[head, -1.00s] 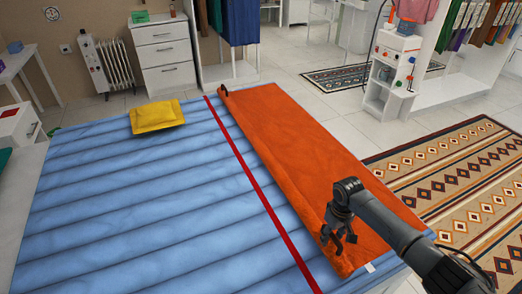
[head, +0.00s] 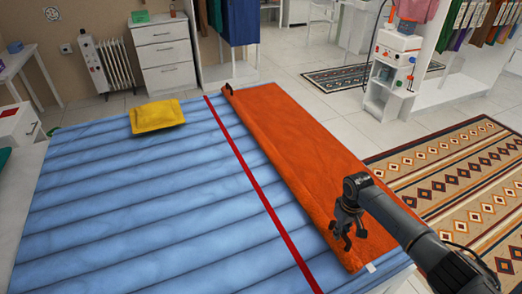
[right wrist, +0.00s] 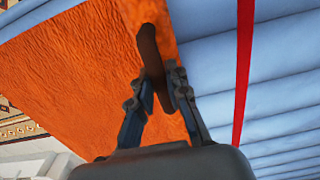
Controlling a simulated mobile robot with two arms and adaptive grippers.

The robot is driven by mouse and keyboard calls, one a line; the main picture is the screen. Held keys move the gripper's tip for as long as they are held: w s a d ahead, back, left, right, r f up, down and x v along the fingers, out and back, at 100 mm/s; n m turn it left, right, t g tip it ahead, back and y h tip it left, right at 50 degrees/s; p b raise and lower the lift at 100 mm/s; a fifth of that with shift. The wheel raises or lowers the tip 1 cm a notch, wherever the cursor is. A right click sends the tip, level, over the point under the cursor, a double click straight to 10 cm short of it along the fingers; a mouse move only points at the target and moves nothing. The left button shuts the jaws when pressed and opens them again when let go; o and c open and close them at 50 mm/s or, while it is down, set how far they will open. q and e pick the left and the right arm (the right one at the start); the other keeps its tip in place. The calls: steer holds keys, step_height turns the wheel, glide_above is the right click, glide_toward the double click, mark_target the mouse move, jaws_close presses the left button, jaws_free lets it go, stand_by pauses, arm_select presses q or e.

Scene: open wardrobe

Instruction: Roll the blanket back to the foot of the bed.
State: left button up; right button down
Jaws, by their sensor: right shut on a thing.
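The orange blanket (head: 300,150) lies along the right side of the blue quilted bed (head: 130,215), to the right of a red stripe (head: 262,190). Its left edge looks slightly raised or rolled. A dark loop (head: 229,88) sits at the blanket's far left corner. My right gripper (head: 342,236) is at the near end of that left edge. In the right wrist view its fingers (right wrist: 158,85) are closed around a dark loop (right wrist: 150,50) on the orange blanket (right wrist: 70,70). My left gripper is not in view.
A yellow pillow (head: 157,116) lies at the bed's far left. A patterned rug (head: 455,185) covers the floor to the right. A white cart (head: 390,75) stands beyond the bed.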

steer(key=shift+w+d+b, duration=0.25)
steer(key=shift+d, duration=0.55)
steer(key=shift+w+d+b, duration=0.3)
steer(key=shift+d, duration=0.45)
steer(key=shift+w+d+b, duration=0.25)
steer(key=shift+d, duration=0.55)
steer(key=shift+w+d+f+b, duration=0.1)
steer(key=shift+w+d+b, duration=0.1)
steer(key=shift+d+b, duration=0.3)
steer(key=shift+w+d+b, duration=0.2)
steer(key=shift+d+b, duration=0.1)
steer(key=shift+d, duration=0.35)
steer(key=shift+w+d+b, duration=0.25)
steer(key=shift+d+b, duration=0.25)
steer(key=shift+d, duration=0.25)
steer(key=shift+w+d+f+b, duration=0.1)
steer(key=shift+w+d+b, duration=0.15)
steer(key=shift+d+b, duration=0.35)
steer(key=shift+w+d+b, duration=0.25)
steer(key=shift+d+b, duration=0.35)
steer(key=shift+d, duration=0.2)
steer(key=shift+w+d, duration=0.15)
steer(key=shift+d, duration=0.35)
